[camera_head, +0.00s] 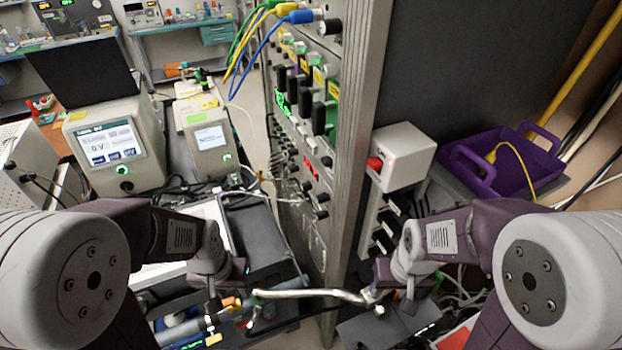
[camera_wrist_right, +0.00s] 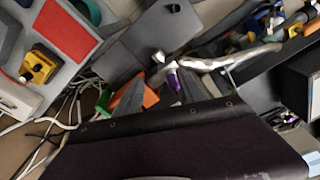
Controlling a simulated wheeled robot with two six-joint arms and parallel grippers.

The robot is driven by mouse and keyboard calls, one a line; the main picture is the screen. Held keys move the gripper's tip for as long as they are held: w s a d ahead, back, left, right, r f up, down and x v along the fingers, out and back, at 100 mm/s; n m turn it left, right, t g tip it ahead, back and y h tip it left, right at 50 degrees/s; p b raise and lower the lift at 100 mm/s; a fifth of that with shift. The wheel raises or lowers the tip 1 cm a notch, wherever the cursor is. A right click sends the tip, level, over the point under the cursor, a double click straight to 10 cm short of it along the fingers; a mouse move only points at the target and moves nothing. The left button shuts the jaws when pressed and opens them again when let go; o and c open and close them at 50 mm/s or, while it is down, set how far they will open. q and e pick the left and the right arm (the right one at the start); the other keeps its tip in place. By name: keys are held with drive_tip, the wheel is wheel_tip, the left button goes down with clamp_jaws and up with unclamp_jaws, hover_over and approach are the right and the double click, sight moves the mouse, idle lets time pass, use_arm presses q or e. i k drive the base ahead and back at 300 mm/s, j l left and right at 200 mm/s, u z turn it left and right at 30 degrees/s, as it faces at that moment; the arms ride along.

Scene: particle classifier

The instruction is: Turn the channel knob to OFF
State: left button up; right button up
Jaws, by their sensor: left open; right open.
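The rack panel (camera_head: 300,150) stands upright in the middle of the head view, seen at a steep angle. It carries several black knobs (camera_head: 327,161) and switches; their labels are too small to read, so I cannot tell which is the channel knob. My left gripper (camera_head: 213,306) is open, low and left of the rack, apart from the panel. My right gripper (camera_head: 378,298) is open, low and right of the rack's front edge; its fingers also show in the right wrist view (camera_wrist_right: 158,95). No panel knob is identifiable in the right wrist view.
Blue, yellow and green cables (camera_head: 240,60) hang from the rack's top. A white box with a red button (camera_head: 405,158) and a purple tray (camera_head: 510,160) are on the right. Two instruments (camera_head: 115,150) stand at left. A silver bent bar (camera_head: 310,293) lies between my grippers.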

sight(306, 185)
drive_tip(key=j+u, duration=0.2)
drive_tip(key=u, duration=0.15)
drive_tip(key=i+j+u, duration=0.1)
drive_tip(key=u, duration=0.25)
drive_tip(key=i+j+u, duration=0.1)
drive_tip(key=j+u, duration=0.25)
drive_tip(key=l, duration=0.1)
